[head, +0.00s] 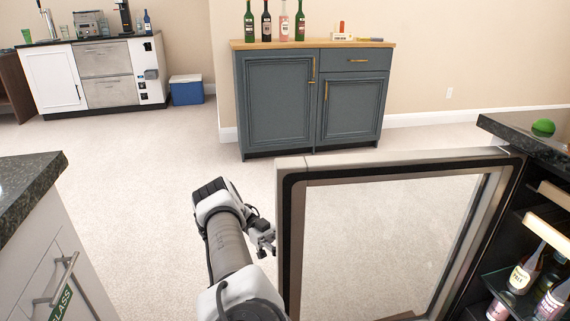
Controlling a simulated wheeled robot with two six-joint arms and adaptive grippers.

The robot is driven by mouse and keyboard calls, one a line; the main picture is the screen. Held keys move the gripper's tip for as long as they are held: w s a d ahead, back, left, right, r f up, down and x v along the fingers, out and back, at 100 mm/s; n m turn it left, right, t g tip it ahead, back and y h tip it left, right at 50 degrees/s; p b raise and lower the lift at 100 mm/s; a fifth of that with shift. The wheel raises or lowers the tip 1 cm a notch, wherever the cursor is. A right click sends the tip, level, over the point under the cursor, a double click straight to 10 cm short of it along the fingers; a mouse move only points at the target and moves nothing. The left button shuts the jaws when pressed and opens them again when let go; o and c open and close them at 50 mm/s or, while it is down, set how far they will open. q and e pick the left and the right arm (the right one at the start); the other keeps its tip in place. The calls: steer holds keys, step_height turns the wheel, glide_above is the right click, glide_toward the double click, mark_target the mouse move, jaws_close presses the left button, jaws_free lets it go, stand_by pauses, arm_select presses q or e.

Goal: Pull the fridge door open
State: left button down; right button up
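The fridge door (291,240) is a glass panel in a steel and black frame. It stands swung out wide from the fridge (518,215) at the right, whose lit shelves with bottles show. My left arm rises from the bottom, left of centre, and its gripper (264,240) is at the free left edge of the door. The door frame covers part of the fingers, so I cannot tell whether they are open, shut or touching the door. No handle is visible on the door. My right gripper is not in view.
A grey-blue cabinet (277,100) with bottles on top stands beyond the door. A dark stone counter (25,185) with white drawers is at the near left. A green lime-like object (543,127) lies on the counter above the fridge. Carpet between is clear.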

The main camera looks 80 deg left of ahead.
arm_select(q)
steer(key=shift+w+a, duration=0.1)
steer(key=shift+a, duration=0.1)
steer(key=c, duration=1.1)
jaws_free()
steer(key=shift+w+f, duration=0.1)
steer(key=shift+c, duration=0.2)
steer(key=shift+d, duration=0.1)
